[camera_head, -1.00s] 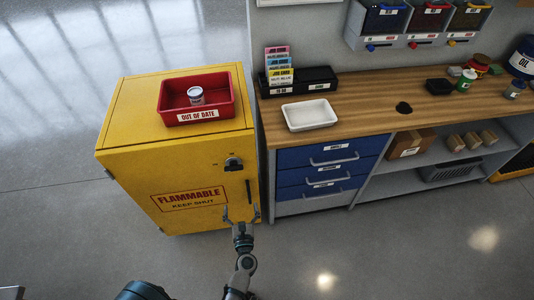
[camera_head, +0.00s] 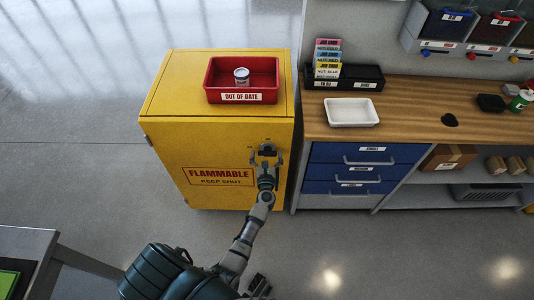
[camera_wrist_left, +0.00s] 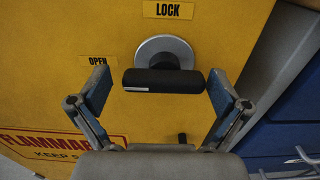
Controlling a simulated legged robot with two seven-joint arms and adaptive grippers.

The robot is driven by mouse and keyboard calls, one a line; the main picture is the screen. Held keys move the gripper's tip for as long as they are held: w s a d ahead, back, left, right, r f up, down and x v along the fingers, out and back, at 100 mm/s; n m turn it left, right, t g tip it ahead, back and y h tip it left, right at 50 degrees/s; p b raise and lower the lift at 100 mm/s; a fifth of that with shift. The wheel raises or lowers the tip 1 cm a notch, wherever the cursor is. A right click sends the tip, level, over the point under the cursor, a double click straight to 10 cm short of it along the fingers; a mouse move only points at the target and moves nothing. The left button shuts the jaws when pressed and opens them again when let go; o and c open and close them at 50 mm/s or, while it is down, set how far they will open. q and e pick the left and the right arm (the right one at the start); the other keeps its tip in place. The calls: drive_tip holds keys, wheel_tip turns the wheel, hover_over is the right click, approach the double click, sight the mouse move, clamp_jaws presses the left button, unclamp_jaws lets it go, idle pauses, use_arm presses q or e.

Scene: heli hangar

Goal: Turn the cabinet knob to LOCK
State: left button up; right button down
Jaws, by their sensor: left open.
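The yellow cabinet (camera_head: 170,140) stands left of the workbench with its door closed. Its knob (camera_head: 268,148) is on the upper right of the door front. In the left wrist view the knob is a black bar (camera_wrist_left: 163,81) on a round grey plate (camera_wrist_left: 164,48). The bar lies horizontal, its white-marked end toward the OPEN label (camera_wrist_left: 98,61) at left. The LOCK label (camera_wrist_left: 168,10) is above. My left gripper (camera_head: 266,153) is at the knob; its open fingers (camera_wrist_left: 159,76) stand either side of the bar, with gaps.
A red OUT OF DATE tray (camera_head: 213,80) holding a small can (camera_head: 241,76) sits on the cabinet. The workbench (camera_head: 415,110) with blue drawers (camera_head: 330,170) stands close at right. A grey table (camera_head: 45,250) is at lower left. The floor before the cabinet is clear.

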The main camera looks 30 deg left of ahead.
use_arm(q)
drive_tip(key=shift+w+a, duration=0.15)
drive_tip(key=shift+w, duration=0.1)
drive_tip(key=shift+d+r, duration=0.1)
drive_tip(key=shift+d, duration=0.2)
drive_tip(key=shift+d+r, duration=0.1)
drive_tip(key=shift+d, duration=0.1)
drive_tip(key=c, duration=1)
drive_tip(key=shift+s+a, duration=0.1)
drive_tip(key=shift+a, duration=0.1)
drive_tip(key=shift+c, duration=0.2)
use_arm(e)
drive_tip(key=shift+s+d, duration=0.25)
drive_tip(key=shift+s, duration=0.05)
drive_tip(key=shift+a, duration=0.1)
